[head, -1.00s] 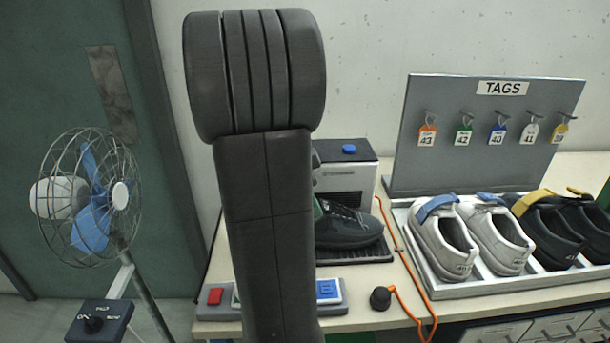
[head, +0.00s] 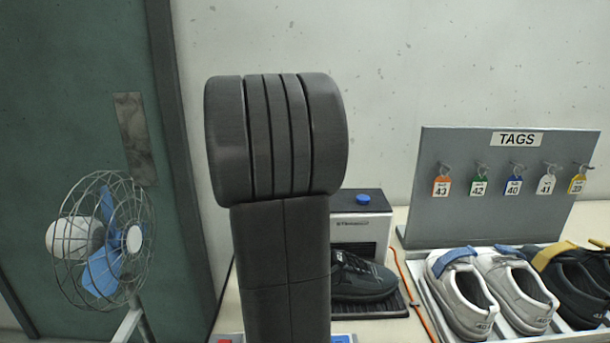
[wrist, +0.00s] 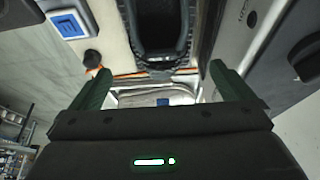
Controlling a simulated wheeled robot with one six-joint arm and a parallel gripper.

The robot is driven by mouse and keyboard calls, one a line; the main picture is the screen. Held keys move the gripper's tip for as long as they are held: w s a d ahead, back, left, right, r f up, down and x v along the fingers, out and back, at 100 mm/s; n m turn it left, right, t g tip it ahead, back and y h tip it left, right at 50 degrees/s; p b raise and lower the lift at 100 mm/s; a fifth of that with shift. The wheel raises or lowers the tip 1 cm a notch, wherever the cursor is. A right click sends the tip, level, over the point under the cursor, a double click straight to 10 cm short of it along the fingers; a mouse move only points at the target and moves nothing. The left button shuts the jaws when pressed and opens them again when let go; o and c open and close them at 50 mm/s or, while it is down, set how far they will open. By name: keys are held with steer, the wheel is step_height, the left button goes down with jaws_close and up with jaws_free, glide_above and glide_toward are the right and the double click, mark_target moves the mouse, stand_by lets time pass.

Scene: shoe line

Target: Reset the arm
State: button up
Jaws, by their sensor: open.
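My gripper (wrist: 160,88) shows in the wrist view with its two green fingers spread wide apart. It is open, and nothing is held between the fingers. My dark arm link (head: 280,230) stands upright in the middle of the head view; the gripper itself is hidden there. A dark shoe (head: 358,278) sits on a black mat in front of a white machine with a blue button (head: 362,199), partly hidden behind my arm. In the wrist view a dark shoe (wrist: 163,28) lies at the top, beyond the fingers and apart from them.
A caged fan (head: 103,245) stands at the left by a green door (head: 80,80). A grey TAGS board (head: 500,215) with several hanging tags is at the right, behind a tray of shoes (head: 470,290). A blue-button panel (wrist: 68,24) and black knob (wrist: 92,58) show in the wrist view.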

mark_target(338, 256)
steer(key=x, duration=1.2)
steer(key=shift+s, duration=0.1)
step_height(338, 256, up, 2)
steer(key=shift+p, duration=1)
steer(key=shift+r+p, duration=0.6)
steer(key=shift+f, duration=0.1)
